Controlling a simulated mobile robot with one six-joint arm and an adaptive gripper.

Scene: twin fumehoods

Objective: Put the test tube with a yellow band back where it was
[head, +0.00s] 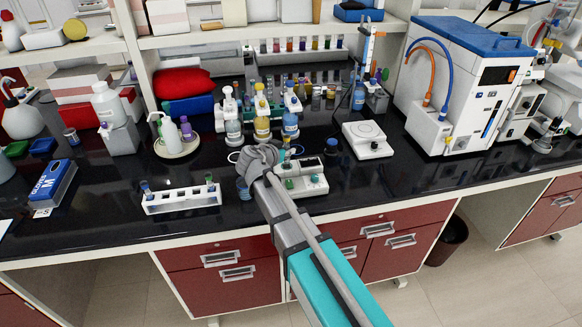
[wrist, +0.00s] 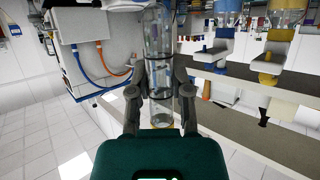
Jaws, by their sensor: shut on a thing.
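My gripper (wrist: 159,90) is shut on a clear glass test tube (wrist: 158,48) in the wrist view. In the head view my gripper (head: 258,158) is over the bench, in front of the dispenser bottles; the held tube cannot be made out there. A white test tube rack (head: 181,204) stands to its left, with a blue-capped tube (head: 145,187) and a green-capped tube (head: 209,182) near its ends.
Bottles with white, yellow and blue tops (head: 262,118) stand just behind my gripper. A white device (head: 303,181) is close on its right, and a flat white balance (head: 367,140) lies further right. A rack of coloured tubes (head: 297,44) is on the back shelf.

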